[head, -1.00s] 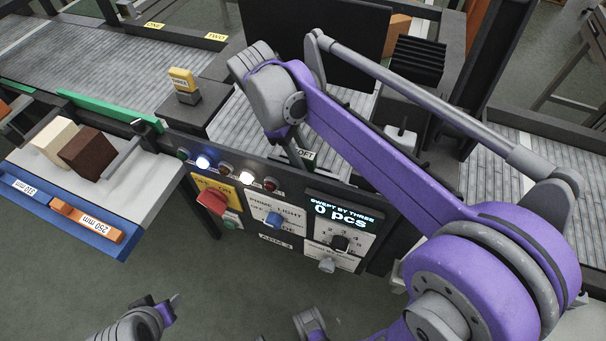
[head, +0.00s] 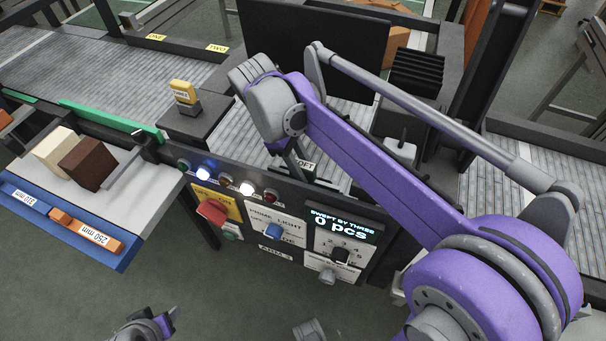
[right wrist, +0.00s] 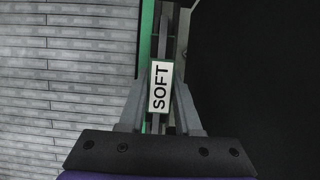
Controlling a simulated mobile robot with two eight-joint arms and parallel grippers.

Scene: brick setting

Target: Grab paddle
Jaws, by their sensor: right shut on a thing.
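My right gripper (head: 296,158) reaches down at the near edge of the belt, by a part with a white SOFT label (head: 307,168). In the right wrist view the SOFT label (right wrist: 160,87) lies between the two grey fingers (right wrist: 162,112). A dark upright bar (right wrist: 165,35) with a green strip beside it runs behind the label. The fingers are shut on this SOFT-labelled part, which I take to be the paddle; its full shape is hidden. My left gripper (head: 165,322) is low in the head view, apart from the machine; its opening is unclear.
A control panel (head: 275,231) with a red knob, lit lamps and a "0 pcs" display stands below the right gripper. A tray (head: 135,185) at left holds a cream block and a brown block. A dark screen (head: 310,45) rises behind the belt (head: 85,55).

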